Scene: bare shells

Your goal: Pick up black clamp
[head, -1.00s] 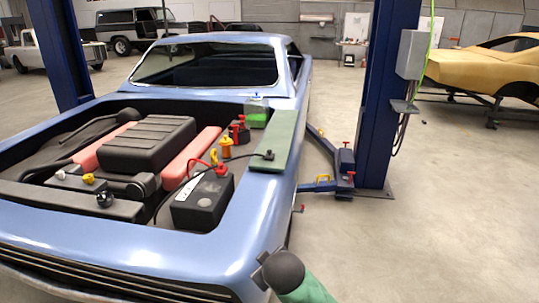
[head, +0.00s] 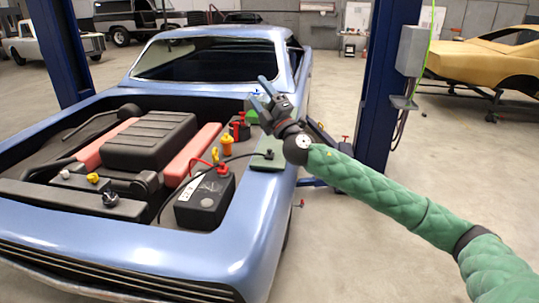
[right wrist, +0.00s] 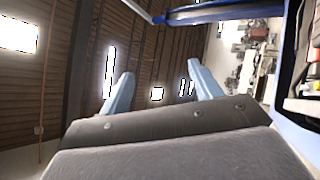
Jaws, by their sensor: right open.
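The black clamp (head: 267,154) sits at the end of a black cable, on the green mat (head: 262,164) laid over the blue car's right fender. My right gripper (head: 262,95) is open, above the far part of the mat, with its fingers pointing up and away to the left. In the right wrist view its two pale blue fingers (right wrist: 162,88) stand apart with nothing between them, and the clamp does not show there. The wrist hides part of the mat just beyond the clamp. My left gripper is not in view.
A black battery (head: 204,198) with a red clamp (head: 221,167) stands in the engine bay. A blue lift post (head: 388,90) rises to the right of the car. Open floor lies at the right.

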